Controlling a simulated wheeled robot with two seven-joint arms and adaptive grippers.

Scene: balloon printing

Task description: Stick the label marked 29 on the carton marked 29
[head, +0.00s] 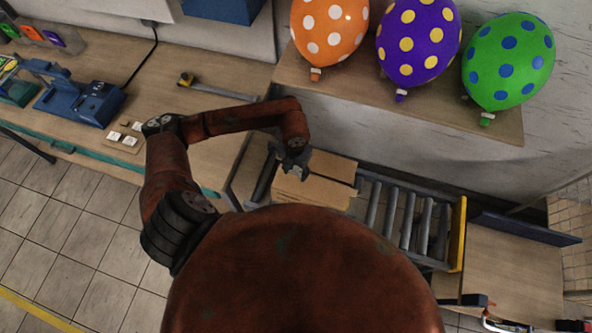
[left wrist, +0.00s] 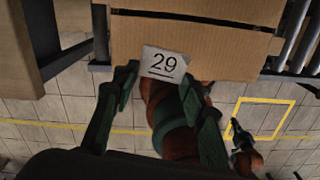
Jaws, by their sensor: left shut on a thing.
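The carton (head: 318,193) is brown cardboard and sits at the left end of the roller conveyor. Its side fills the upper part of the left wrist view (left wrist: 210,45); no printed number is readable on the carton itself. A small dark shape, perhaps my right gripper (left wrist: 240,138), shows there too.
The conveyor (head: 405,215) runs right from the carton to a yellow end plate (head: 458,235). Dotted balloons (head: 418,40) stand on a shelf behind.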

